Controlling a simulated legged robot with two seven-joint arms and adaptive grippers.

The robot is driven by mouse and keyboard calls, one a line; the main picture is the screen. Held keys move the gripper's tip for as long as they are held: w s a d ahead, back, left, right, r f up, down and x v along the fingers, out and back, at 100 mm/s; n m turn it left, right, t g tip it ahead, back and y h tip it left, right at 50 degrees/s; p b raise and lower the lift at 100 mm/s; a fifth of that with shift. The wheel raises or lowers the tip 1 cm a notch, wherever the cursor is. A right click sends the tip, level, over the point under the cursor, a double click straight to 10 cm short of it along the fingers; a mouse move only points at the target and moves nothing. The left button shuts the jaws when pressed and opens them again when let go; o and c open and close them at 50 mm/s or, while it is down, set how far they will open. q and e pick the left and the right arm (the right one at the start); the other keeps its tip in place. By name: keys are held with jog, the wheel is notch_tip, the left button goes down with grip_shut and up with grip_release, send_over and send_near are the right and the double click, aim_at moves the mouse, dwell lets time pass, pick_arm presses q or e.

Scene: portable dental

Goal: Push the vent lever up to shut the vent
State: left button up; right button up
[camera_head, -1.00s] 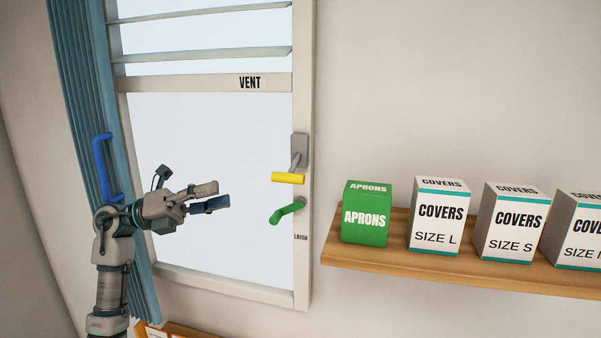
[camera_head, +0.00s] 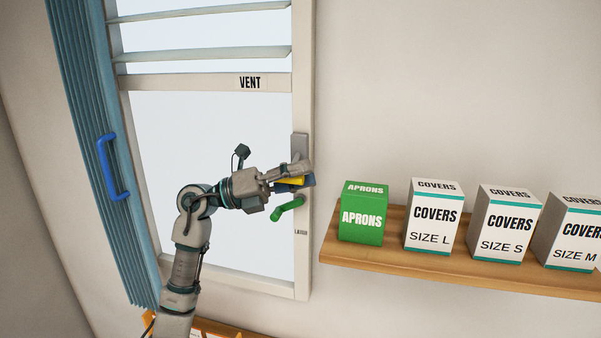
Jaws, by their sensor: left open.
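The vent lever has a grey mount (camera_head: 299,143) on the right side of the window frame and a yellow handle (camera_head: 291,181). My left gripper (camera_head: 308,173) is at the yellow handle, with one finger above it and one finger below it. The jaws are open around the handle, which is partly hidden by the fingers; I cannot tell whether they touch it. The window slats (camera_head: 205,55) above the VENT label (camera_head: 250,83) stand apart with gaps between them. My right gripper is not in view.
A green latch handle (camera_head: 287,208) sits just below my left gripper. A blue handle (camera_head: 113,167) is on the blue curtain (camera_head: 85,120) at left. A wooden shelf (camera_head: 400,255) at right holds a green aprons box (camera_head: 362,215) and several covers boxes (camera_head: 435,218).

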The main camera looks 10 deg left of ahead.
pick_arm(q)
jog(key=shift+a, duration=0.1)
grip_shut()
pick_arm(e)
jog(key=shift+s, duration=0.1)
pick_arm(q)
jog(key=shift+r, duration=0.1)
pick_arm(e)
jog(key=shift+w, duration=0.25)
pick_arm(q)
jog(key=shift+s+a+r, duration=0.1)
jog(key=shift+s+r, duration=0.05)
jog(key=shift+r, duration=0.1)
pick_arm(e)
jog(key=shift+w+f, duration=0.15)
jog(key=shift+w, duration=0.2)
